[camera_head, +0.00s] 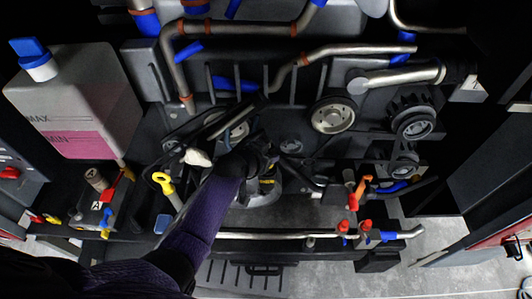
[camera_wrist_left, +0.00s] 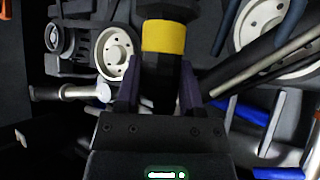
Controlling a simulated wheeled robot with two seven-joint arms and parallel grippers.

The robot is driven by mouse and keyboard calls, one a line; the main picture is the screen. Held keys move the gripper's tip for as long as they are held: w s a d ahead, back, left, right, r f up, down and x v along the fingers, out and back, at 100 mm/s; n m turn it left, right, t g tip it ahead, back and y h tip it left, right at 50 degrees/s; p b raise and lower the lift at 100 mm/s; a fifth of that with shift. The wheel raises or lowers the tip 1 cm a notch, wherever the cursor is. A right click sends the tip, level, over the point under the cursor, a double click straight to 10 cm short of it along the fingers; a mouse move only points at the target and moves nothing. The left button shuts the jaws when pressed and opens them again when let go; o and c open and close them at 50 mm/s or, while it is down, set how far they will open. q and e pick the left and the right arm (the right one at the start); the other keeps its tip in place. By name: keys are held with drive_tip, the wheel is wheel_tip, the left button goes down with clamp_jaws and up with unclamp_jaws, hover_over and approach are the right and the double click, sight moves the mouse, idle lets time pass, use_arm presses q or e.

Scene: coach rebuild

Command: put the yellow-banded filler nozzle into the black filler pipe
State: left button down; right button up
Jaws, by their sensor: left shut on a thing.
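My left gripper (camera_head: 262,163) reaches into the middle of the engine bay in the head view. In the left wrist view its two fingers (camera_wrist_left: 158,92) are closed on the black body of the filler nozzle (camera_wrist_left: 164,37), which has a wide yellow band. The nozzle points away from the gripper, and its far end leaves the top of the wrist view. In the head view only a small yellow part of the nozzle (camera_head: 267,181) shows beside the gripper. I cannot tell the black filler pipe from the other dark parts. My right gripper is not in view.
A white tank (camera_head: 95,85) with pink fluid stands at the left. Metal pipes (camera_head: 360,49) cross the back. Pulleys (camera_head: 333,115) sit right of the gripper. A yellow-ringed dipstick (camera_head: 163,181) is close to my left forearm. A metal rail (camera_head: 270,235) runs along the front.

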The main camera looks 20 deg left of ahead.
use_arm(q)
drive_tip(key=shift+f+b, duration=0.5)
drive_tip(key=shift+f, duration=0.1)
idle(0.3)
unclamp_jaws()
drive_tip(key=p+v, duration=0.8)
drive_tip(key=p, duration=0.1)
idle(0.4)
